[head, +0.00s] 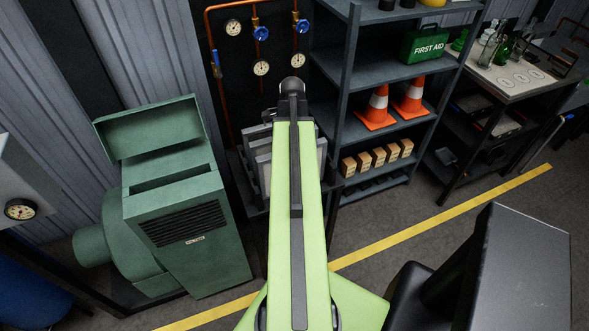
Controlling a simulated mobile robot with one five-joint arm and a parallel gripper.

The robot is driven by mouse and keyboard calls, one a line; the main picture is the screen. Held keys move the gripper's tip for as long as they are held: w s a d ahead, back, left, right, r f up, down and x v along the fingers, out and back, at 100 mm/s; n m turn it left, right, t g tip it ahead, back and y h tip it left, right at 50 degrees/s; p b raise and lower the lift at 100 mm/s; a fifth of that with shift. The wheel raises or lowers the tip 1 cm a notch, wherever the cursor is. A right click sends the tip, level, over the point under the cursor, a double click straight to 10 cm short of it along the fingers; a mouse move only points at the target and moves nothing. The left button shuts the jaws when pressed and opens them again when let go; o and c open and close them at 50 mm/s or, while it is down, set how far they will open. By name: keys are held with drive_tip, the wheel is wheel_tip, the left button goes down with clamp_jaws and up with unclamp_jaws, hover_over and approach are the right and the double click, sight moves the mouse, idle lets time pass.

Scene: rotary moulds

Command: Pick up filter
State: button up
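Upright grey flat panels, which look like filters (262,158), stand on a dark low stand behind my arm. My light green arm reaches forward over them and hides their middle; part of a panel also shows to the right of the arm. I cannot tell how many panels there are. My gripper is not visible, hidden beyond the dark joint at the far end of the arm. I cannot see whether it touches a panel. A green filter housing (180,225) with its lid (150,128) raised and a slot in its top stands to the left.
Copper pipes with gauges (261,68) and blue valves run up the wall behind. A dark shelf (350,75) at right holds orange cones (377,105), wooden blocks (378,160) and a first aid box (424,43). A yellow line (440,222) crosses open floor.

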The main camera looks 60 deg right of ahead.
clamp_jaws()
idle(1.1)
